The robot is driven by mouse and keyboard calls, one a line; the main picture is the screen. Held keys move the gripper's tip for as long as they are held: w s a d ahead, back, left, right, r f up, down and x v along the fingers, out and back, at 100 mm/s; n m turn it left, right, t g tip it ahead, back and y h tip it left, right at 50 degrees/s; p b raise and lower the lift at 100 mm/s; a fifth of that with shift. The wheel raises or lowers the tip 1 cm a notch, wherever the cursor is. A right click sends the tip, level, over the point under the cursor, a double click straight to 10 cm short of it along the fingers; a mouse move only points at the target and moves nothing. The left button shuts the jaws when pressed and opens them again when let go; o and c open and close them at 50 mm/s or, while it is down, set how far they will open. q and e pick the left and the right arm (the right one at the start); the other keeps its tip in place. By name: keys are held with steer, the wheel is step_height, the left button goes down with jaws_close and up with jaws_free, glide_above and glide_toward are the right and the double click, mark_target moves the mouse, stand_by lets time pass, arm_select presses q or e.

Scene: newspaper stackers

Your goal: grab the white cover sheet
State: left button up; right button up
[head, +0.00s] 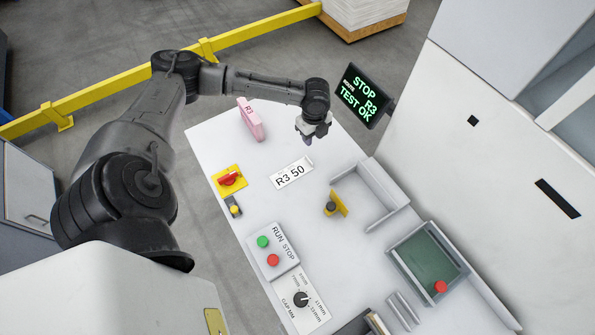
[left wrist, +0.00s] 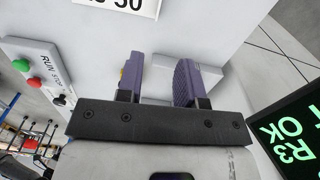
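A white sheet marked "R3 50" (head: 291,173) lies flat on the white table. Its edge also shows at the top of the left wrist view (left wrist: 125,5). I cannot tell whether it is the cover sheet; no other loose white sheet stands out. My left gripper (head: 309,136) hangs above the far part of the table, beyond the sheet and apart from it. In the left wrist view its two purple-padded fingers (left wrist: 159,78) stand apart with nothing gripped between them. My right gripper is in neither view.
A pink "R3" piece (head: 251,119) stands upright at the table's far left. A red knob on a yellow plate (head: 229,179), a RUN/STOP box (head: 273,252), a grey-white open bracket (head: 385,212) and a green-floored tray (head: 394,255) surround the middle. A screen (head: 363,96) stands beyond the table's right edge.

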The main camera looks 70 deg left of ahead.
arm_select(q)
glide_above(310, 161)
steer(key=shift+m, duration=0.3)
step_height(310, 161, down, 8)
steer(key=shift+w+a, duration=0.1)
steer(key=shift+w, duration=0.05)
steer(key=shift+f, duration=2.95)
steer(key=shift+c, duration=0.4)
jaws_close()
